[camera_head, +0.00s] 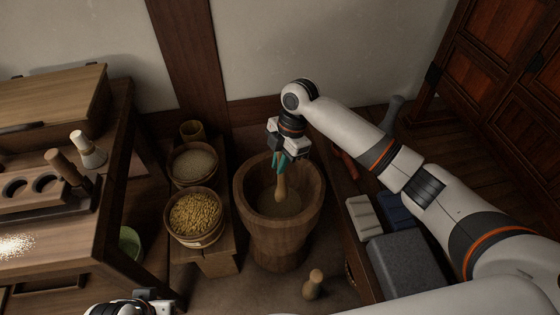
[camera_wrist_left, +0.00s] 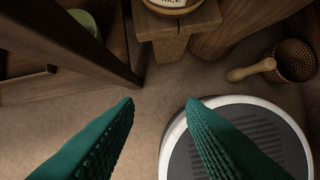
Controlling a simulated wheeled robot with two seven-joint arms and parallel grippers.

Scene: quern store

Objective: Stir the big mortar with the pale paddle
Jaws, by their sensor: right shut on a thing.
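The big mortar (camera_head: 252,225) is a tall wooden tub standing upright on the floor, with pale contents (camera_head: 285,206) low inside. My right gripper (camera_head: 283,164) is above its open mouth, with green fingers shut on the pale paddle (camera_head: 281,187). The paddle hangs down steeply into the mortar, its lower end near or in the contents; I cannot tell how deep. My left gripper (camera_wrist_left: 160,103) is open and empty over the floor in the left wrist view. Only part of it shows at the bottom of the head view.
A low bench left of the mortar holds tubs of pale grain (camera_head: 194,165) and yellow grain (camera_head: 195,213). A wooden-handled tool (camera_head: 313,285) is on the floor in front. A grey block (camera_head: 405,268) is at right. A workbench (camera_head: 60,255) fills the left.

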